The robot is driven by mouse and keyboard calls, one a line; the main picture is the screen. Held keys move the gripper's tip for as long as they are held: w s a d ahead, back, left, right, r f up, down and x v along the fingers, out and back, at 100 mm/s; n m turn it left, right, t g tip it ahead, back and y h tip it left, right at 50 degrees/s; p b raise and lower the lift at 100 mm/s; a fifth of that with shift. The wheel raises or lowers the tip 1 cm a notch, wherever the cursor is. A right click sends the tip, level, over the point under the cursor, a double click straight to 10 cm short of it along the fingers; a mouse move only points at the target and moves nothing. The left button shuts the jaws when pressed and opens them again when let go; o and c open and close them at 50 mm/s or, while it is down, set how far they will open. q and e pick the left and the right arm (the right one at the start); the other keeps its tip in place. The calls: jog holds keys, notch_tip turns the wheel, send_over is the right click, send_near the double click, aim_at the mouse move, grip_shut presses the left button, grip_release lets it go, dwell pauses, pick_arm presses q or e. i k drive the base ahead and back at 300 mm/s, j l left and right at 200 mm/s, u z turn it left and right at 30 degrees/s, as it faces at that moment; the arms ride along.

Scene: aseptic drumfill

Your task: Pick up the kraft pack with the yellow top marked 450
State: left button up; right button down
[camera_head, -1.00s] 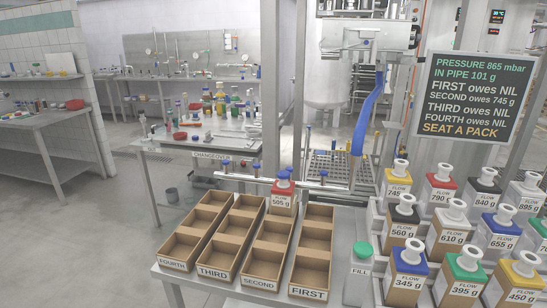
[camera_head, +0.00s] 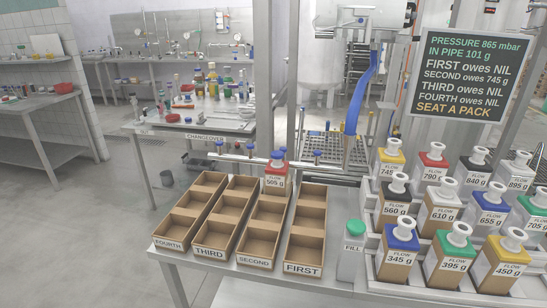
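The kraft pack with the yellow top marked 450 g (camera_head: 502,267) stands upright in the front row of the pack rack, at its right end. It has a white spout on top. The pack marked 395 g with a green top (camera_head: 452,260) stands just left of it, and the blue-topped 345 g pack (camera_head: 397,255) is left of that. Neither of my grippers shows in the head view.
Several other packs stand in rows behind, including a yellow-topped 745 g pack (camera_head: 389,158). A FILL bottle (camera_head: 351,252) stands left of the rack. Open crates labelled FIRST (camera_head: 304,269) to FOURTH line the table. A red-topped 505 g pack (camera_head: 276,178) stands behind SECOND.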

aim_at(501, 261)
jog(key=i+j+z, duration=0.3)
jog(key=j, duration=0.2)
jog(key=l+z, duration=0.1)
jog(key=z, duration=1.55)
jog(key=i+l+z, duration=0.35)
jog(key=i+l, duration=0.3)
jog(key=i+l+z, duration=0.15)
jog(key=z, duration=0.15)
jog(key=i+l+z, duration=0.15)
jog(key=i+z, duration=0.2)
jog(key=k+j+u, duration=0.1)
jog(key=j+u, duration=0.15)
jog(key=k+j+u, duration=0.1)
jog(key=j+u, duration=0.15)
jog(key=j, duration=0.2)
